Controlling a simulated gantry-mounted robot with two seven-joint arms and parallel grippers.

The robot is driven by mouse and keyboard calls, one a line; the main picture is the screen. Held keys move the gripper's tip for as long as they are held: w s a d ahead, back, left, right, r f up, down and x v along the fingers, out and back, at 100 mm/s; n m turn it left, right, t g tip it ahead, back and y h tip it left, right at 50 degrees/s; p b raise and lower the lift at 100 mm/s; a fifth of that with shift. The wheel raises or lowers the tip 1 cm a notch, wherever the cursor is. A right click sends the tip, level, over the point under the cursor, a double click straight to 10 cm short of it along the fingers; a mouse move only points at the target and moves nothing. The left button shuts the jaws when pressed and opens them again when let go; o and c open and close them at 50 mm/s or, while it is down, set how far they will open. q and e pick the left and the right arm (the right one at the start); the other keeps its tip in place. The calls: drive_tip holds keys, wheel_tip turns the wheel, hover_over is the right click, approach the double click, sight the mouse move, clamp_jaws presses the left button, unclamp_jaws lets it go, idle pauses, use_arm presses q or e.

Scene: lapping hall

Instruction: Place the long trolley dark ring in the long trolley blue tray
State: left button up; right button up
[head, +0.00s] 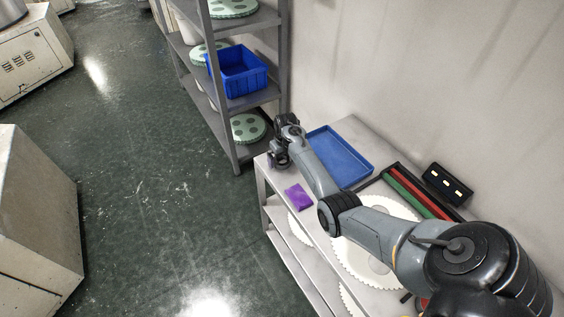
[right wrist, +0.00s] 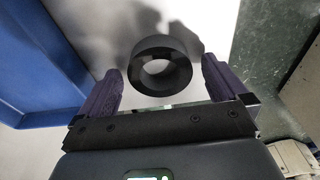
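The dark ring (right wrist: 158,46) lies on the pale trolley top in the right wrist view, between and just beyond my fingertips. In the head view my right gripper hides most or all of it. My right gripper (head: 279,160) is over the far left corner of the trolley. Its purple fingers are spread wide and empty; it also shows in the right wrist view (right wrist: 161,78). The blue tray (head: 342,160) lies flat on the trolley just right of my gripper and looks empty. Its edge also fills the left of the right wrist view (right wrist: 40,65). My left gripper is out of view.
A purple block (head: 298,197), a large pale toothed disc (head: 358,262), a dark rack with green and red bars (head: 420,192) and a black box (head: 447,184) sit on the trolley. A grey shelf holds a blue bin (head: 237,72). The wall bounds the right.

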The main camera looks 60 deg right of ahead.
drive_tip(key=c, duration=1.1)
drive_tip(key=shift+r+p, duration=0.25)
drive_tip(key=shift+p, duration=0.05)
